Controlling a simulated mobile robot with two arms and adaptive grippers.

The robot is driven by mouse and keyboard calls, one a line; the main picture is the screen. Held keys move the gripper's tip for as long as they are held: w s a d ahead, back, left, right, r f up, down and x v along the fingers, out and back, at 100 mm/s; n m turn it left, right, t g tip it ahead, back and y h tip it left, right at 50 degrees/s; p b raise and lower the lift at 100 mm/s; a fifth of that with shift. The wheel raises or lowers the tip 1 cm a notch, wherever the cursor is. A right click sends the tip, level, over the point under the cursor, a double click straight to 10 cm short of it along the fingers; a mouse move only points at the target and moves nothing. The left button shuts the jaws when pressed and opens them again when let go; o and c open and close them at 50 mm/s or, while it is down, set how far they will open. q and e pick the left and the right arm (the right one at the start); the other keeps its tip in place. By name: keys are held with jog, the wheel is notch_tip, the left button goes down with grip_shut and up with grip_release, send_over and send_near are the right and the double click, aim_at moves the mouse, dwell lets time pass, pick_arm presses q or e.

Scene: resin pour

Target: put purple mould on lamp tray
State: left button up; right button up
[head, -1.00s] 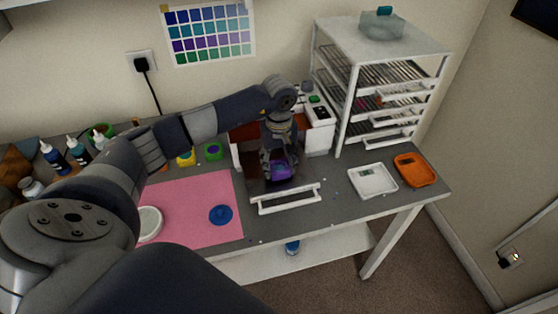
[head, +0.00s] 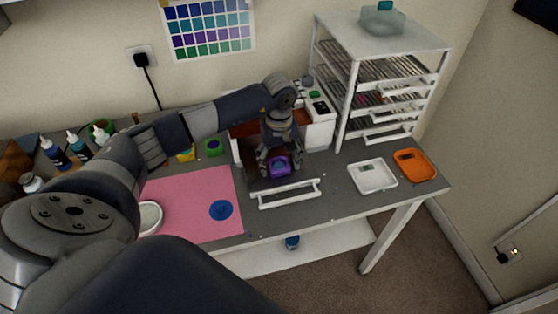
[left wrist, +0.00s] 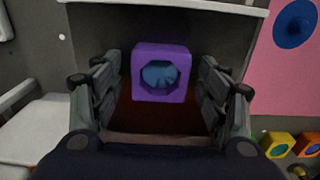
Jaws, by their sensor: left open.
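The purple mould (head: 280,166), a square block with blue resin in its round hollow, sits upright on the dark lamp tray (head: 257,185), which is pulled out from the white lamp box. In the left wrist view the mould (left wrist: 161,52) lies between the fingers, over the dark tray (left wrist: 226,32). My left gripper (head: 278,163) reaches down over the tray from behind the mould. Its fingers are open, one on each side of the mould, with a narrow gap at each side in the left wrist view. My right gripper is not in view.
The white lamp box (head: 318,125) stands behind the tray, beside a white rack (head: 345,100). A pink mat (head: 190,195) with a blue disc (head: 221,210) is to the left.

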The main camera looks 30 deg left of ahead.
pick_arm(q)
jog(key=shift+r+b, duration=0.3)
jog(key=shift+r, duration=0.05)
notch_tip(320, 180, up, 12)
jog(key=b, duration=0.4)
jog(key=shift+f, duration=0.25)
